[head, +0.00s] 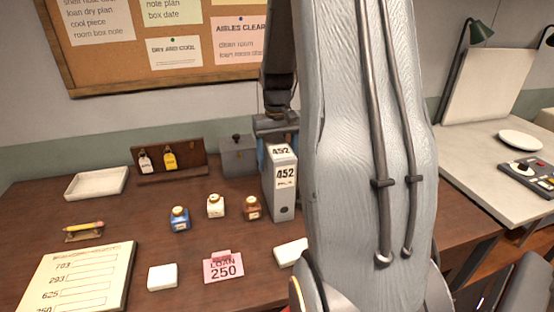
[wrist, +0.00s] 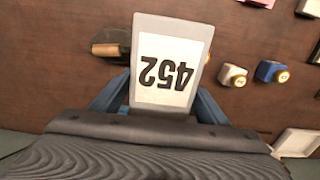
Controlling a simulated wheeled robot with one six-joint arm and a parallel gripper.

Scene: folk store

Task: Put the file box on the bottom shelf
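The file box (head: 285,191) is a narrow grey upright box with white labels reading 452. It stands on the brown desk, and I cannot tell whether its base is lifted at all. My gripper (head: 279,146) is over its top from behind, with blue fingers on both sides. In the wrist view the file box (wrist: 170,62) fills the space between the fingers (wrist: 163,98), which press close against its sides. My arm hides part of the desk to the right. No bottom shelf shows in either view.
Ink bottles in blue (head: 180,219), cream (head: 215,206) and red-brown (head: 252,208) stand left of the box. A pink LOAN 250 card (head: 223,268) lies in front. A dark grey case (head: 239,157) is behind. A white tray (head: 96,183) sits far left. A pale table (head: 490,160) is at right.

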